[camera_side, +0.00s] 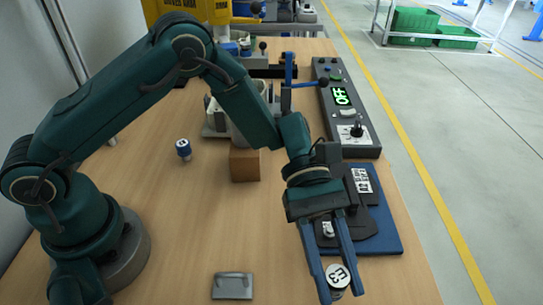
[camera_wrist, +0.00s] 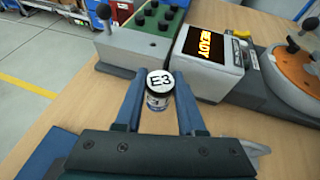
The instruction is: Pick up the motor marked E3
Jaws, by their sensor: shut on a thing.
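The motor marked E3 (camera_wrist: 159,86) is a small cylinder with a white top and a dark side, and its label reads clearly in the wrist view. In the side view the motor (camera_side: 338,277) is between the fingertips at the lower right, by the front of the table. My gripper (camera_wrist: 160,103) is shut on it, one blue finger at each side. In the side view my gripper (camera_side: 338,283) points down toward the table. I cannot tell whether the motor's base touches the wood.
A blue board (camera_side: 385,225) with a black fixture lies just behind the gripper. A grey control box (camera_side: 345,105) reading OFF stands farther back.

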